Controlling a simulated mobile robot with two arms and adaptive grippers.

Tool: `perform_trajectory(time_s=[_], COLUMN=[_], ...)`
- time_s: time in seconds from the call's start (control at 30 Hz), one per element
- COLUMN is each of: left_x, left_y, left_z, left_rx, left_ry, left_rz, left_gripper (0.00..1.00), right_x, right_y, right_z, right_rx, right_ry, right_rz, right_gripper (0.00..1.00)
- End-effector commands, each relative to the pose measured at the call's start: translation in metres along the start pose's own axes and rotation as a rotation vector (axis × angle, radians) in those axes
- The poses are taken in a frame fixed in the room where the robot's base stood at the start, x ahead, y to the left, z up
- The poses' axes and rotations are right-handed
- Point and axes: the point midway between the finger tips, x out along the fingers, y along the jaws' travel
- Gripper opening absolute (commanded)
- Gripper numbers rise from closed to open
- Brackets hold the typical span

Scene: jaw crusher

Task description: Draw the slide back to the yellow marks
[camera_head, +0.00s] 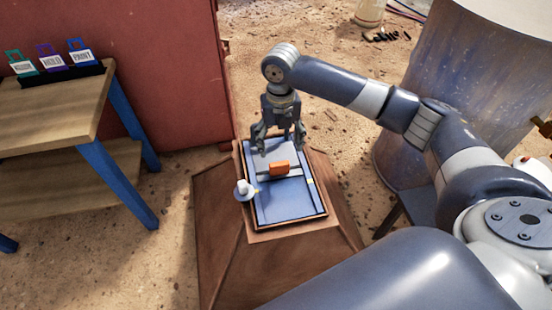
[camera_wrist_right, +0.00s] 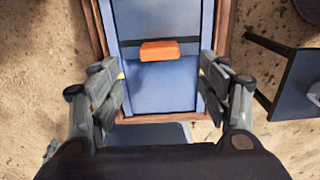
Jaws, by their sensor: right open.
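A blue panel (camera_head: 285,209) in a wooden frame lies on top of a wooden pedestal. An orange block (camera_head: 280,168) sits on a dark bar across the panel; it appears to be the slide's handle. The block also shows in the wrist view (camera_wrist_right: 158,50). My left gripper is out of view.
A white knob (camera_head: 243,189) stands at the panel's left edge. A wooden table (camera_head: 55,105) with blue legs and several coloured tags is at the left. A red wall (camera_head: 150,60) is behind it. A large grey drum (camera_head: 470,90) stands at the right.

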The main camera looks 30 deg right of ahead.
Motion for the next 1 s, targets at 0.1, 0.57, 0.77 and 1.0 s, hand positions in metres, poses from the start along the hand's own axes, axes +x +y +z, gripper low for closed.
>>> perform_trajectory(time_s=[0.1, 0.57, 0.77, 1.0], left_x=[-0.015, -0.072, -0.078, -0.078], left_y=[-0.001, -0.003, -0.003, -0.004], left_z=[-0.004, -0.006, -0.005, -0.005], left_rx=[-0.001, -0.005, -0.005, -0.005], left_ry=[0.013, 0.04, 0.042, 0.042], left_rz=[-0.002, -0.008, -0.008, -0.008], left_gripper=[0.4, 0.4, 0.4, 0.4], right_x=[0.023, 0.09, 0.097, 0.097], right_y=[0.0, 0.001, 0.001, 0.001], right_z=[-0.001, -0.001, 0.0, 0.0], right_rx=[0.0, 0.001, 0.001, 0.0], right_ry=[0.002, 0.0, -0.002, -0.002], right_rz=[-0.001, 0.0, 0.0, 0.0], right_gripper=[0.7, 0.7, 0.7, 0.65])
